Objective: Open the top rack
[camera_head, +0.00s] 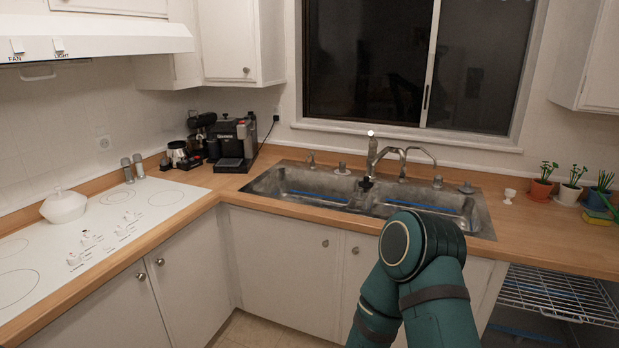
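A white wire rack (558,294) is at the lower right, below the wooden counter and right of the white cabinets. It looks like the top rack, and its right side is cut off by the frame edge. Blue strips show at and below the rack, and the space under it is dark. A teal elbow-like link of one of my arms stands in the lower middle, left of the rack and apart from it in the picture. Neither gripper shows.
The counter (539,232) runs above the rack, with potted plants (571,186) and a small white cup (509,196) on it. A double steel sink (300,187) lies behind my arm. A white cooktop (100,225) with a pot is at left. Some floor (262,332) shows at the bottom.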

